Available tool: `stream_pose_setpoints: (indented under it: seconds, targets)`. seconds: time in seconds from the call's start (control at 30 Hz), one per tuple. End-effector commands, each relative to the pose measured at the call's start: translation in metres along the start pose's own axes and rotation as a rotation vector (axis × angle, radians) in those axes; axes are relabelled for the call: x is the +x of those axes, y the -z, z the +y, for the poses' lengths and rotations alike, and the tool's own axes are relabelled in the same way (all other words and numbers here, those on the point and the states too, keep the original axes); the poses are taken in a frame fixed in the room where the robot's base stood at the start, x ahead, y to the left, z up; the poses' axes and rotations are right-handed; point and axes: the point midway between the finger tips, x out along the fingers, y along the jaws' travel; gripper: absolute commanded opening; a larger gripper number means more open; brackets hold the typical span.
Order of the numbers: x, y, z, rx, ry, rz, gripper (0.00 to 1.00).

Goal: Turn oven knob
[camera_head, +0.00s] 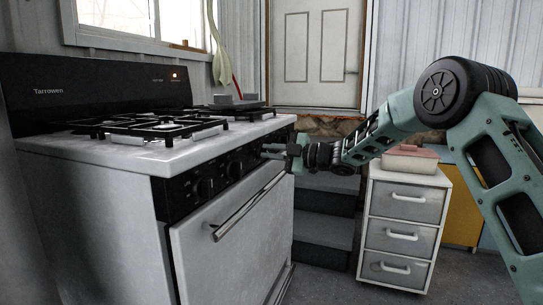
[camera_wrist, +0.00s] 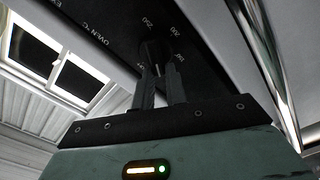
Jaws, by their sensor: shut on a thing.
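The white stove (camera_head: 90,190) stands at the left with a black front panel of knobs. My gripper (camera_head: 270,151) reaches the panel from the right, near its far end. In the wrist view my gripper (camera_wrist: 158,78) has its two fingers close together on the oven knob (camera_wrist: 152,50), which sits below the "OVEN °C" lettering and temperature numbers. The fingers hide much of the knob, and its exact setting is hard to read. Other knobs (camera_head: 204,188) on the panel are free.
The oven door handle (camera_head: 248,207) runs below the panel. Black pot grates (camera_head: 165,126) cover the stove top. Dark steps (camera_head: 325,215) lie behind the stove.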

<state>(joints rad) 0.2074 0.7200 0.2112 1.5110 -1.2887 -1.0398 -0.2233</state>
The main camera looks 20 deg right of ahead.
Motion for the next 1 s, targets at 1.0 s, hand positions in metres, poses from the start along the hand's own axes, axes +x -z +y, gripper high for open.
stream_pose_setpoints:
  seconds: [1.0]
  targets:
    - [-0.0066, -0.0005, 0.0000, -0.021, 0.001, -0.002, 0.35]
